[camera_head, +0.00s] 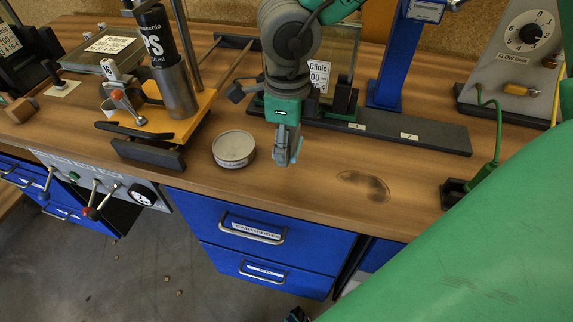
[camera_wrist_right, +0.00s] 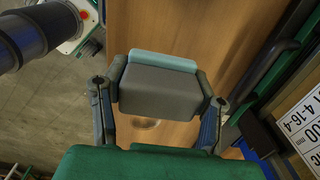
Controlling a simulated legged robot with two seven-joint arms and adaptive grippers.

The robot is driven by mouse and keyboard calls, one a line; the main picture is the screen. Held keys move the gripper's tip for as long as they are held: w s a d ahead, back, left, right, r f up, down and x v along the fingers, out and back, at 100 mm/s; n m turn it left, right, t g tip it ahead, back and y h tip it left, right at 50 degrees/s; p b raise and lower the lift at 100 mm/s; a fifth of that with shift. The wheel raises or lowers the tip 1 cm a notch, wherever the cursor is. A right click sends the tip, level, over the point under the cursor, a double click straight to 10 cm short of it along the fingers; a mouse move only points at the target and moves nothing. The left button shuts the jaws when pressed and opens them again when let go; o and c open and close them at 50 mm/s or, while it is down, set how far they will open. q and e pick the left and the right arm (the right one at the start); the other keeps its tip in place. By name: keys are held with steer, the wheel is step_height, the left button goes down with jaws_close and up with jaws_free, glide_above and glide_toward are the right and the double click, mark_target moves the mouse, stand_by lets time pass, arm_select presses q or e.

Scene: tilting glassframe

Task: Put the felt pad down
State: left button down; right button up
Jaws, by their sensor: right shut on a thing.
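My right gripper (camera_head: 288,150) points down over the front of the wooden bench, right of a round tin. It is shut on the felt pad (camera_head: 298,150), a small pale blue-green strip at the fingertips. In the right wrist view the pad (camera_wrist_right: 162,61) shows as a pale teal edge beyond a broad grey block between my finger links; most of it is hidden. I cannot tell exactly how far it is above the bench. My left gripper is not in view.
The round tin (camera_head: 234,149) stands left of my gripper. A dark oval mark (camera_head: 363,186) lies on bare bench to the right. Behind are a dark rail (camera_head: 420,136), a glass frame (camera_head: 338,50) and a blue post (camera_head: 403,55). An orange-based stand (camera_head: 180,118) is left.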

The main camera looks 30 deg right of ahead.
mark_target(285, 173)
steer(key=shift+f, duration=0.8)
steer(key=shift+a+f, duration=0.25)
steer(key=shift+f, duration=0.35)
step_height(285, 173, down, 4)
steer(key=shift+a+r+b, duration=0.1)
steer(key=shift+a+b, duration=0.05)
steer(key=shift+b, duration=0.8)
steer(key=shift+f, duration=0.2)
steer(key=shift+d+r, duration=0.1)
steer(key=shift+d, duration=0.1)
steer(key=o, duration=1.2)
